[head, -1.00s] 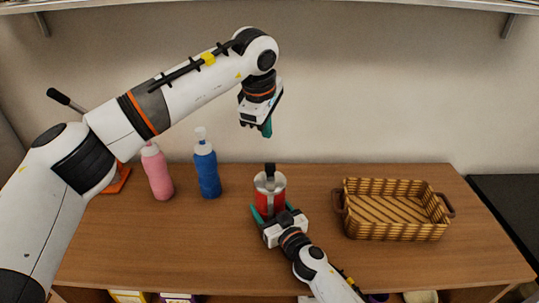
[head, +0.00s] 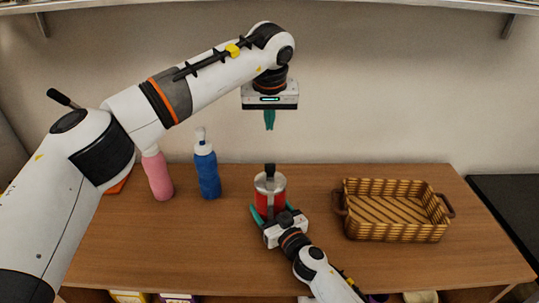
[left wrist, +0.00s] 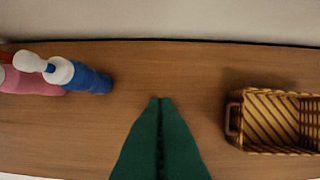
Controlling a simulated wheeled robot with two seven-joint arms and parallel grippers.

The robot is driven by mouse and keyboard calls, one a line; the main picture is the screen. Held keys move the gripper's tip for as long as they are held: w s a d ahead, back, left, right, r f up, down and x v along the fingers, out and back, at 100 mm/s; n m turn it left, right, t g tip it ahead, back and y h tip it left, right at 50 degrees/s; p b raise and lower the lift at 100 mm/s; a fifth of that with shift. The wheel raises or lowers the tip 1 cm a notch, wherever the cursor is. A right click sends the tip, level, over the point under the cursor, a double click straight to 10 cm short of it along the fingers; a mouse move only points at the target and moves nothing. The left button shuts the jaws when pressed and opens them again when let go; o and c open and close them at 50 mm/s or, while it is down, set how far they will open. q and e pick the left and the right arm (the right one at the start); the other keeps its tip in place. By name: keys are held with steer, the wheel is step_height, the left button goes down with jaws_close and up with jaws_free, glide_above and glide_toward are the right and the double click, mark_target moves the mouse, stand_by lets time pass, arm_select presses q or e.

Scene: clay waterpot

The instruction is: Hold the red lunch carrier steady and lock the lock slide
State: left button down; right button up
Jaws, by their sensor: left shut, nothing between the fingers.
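The red lunch carrier (head: 265,205) stands upright on the table in the head view, with a silver top and a black part (head: 270,169) above it. I cannot clearly make out the lock slide. My right gripper (head: 271,212) has its teal fingers on both sides of the carrier, low on its body, and looks shut on it. My left gripper (head: 269,127) hangs above the carrier, pointing down, shut and empty, clear of the black part. Its closed fingers also fill the lower middle of the left wrist view (left wrist: 160,101), where the carrier does not show.
A blue bottle (head: 208,175) and a pink bottle (head: 158,178) stand left of the carrier. A wicker basket (head: 394,226) sits to the right; it also shows in the left wrist view (left wrist: 262,150). The wooden table (head: 180,245) is bare at front left.

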mark_target(270, 175)
arm_select(q)
steer(key=shift+f, duration=0.1)
steer(key=x, duration=1)
steer(key=shift+s, duration=2.05)
steer(key=shift+s, duration=2.05)
